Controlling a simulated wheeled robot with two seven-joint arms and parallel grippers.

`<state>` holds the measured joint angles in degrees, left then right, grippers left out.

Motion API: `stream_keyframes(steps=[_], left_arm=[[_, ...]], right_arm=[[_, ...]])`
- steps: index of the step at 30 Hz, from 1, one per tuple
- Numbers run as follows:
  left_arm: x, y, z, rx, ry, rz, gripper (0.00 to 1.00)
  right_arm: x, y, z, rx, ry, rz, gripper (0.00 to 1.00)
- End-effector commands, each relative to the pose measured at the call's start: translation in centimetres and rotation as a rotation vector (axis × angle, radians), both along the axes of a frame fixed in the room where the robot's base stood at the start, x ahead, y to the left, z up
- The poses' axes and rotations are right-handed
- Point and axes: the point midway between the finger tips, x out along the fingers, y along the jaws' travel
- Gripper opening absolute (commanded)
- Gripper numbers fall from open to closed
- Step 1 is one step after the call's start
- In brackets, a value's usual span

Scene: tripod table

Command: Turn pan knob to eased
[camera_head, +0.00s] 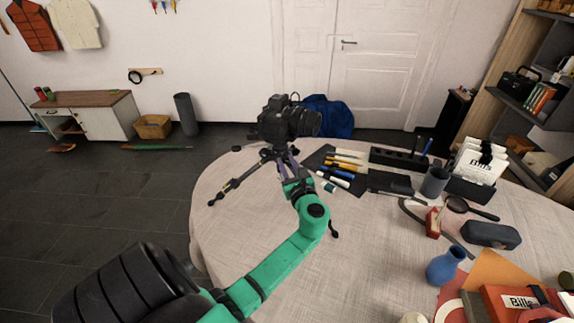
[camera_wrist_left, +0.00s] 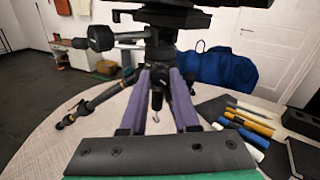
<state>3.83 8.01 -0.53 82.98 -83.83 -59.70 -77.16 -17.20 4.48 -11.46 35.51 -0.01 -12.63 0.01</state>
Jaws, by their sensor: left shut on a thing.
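A black camera (camera_head: 289,121) sits on a small tripod (camera_head: 232,186) standing on the round table. My left gripper (camera_head: 284,158) reaches in from the front, just below the camera. Its two purple fingers point at the tripod head in the left wrist view (camera_wrist_left: 161,70) and are shut on a small dark part there, which looks like the pan knob. The fingertips mostly hide that part, so its turn setting cannot be read. Another black knob (camera_wrist_left: 101,38) on a silver shaft sticks out to the left of the head, clear of the fingers. My right gripper is out of view.
Pens and markers (camera_head: 342,168) lie on a dark mat right of the tripod. The table's front-left cloth (camera_head: 240,235) is clear.

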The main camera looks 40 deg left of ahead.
Motion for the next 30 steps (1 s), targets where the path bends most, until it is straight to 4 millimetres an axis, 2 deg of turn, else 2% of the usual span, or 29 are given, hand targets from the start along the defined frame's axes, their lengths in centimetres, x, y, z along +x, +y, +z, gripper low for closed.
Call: stream_keyframes(steps=[30], left_arm=[[0.0,0.0,-0.6,-0.459,-0.798,0.001,0.0]], right_arm=[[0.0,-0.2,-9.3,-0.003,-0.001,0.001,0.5]])
